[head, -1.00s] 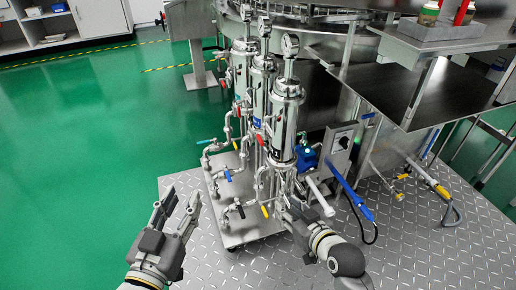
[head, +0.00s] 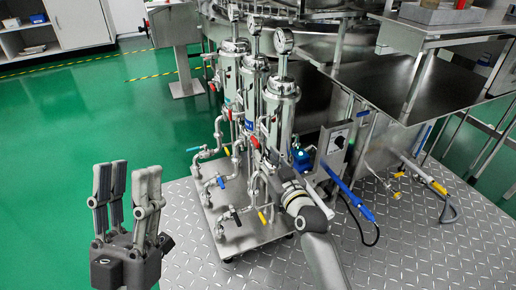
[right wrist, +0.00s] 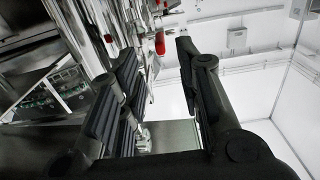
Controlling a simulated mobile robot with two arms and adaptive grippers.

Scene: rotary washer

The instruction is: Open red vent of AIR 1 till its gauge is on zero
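Three upright steel filter housings stand in a row on a wheeled skid: rear (head: 233,72), middle (head: 252,85) and front (head: 280,110). Each has a round gauge on top: rear (head: 233,12), middle (head: 254,23), front (head: 283,40). The gauge readings and the AIR 1 label are too small to read. Small red handles show beside the housings, one near the front housing (head: 254,141). My right gripper is hidden behind its arm near the front housing; the right wrist view shows it open (right wrist: 157,52), with a red handle (right wrist: 160,43) seen between its fingers. My left gripper (head: 129,178) is open and empty.
Blue (head: 221,182) and yellow (head: 262,217) valve handles sit on the lower pipes. Green floor on the left is clear.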

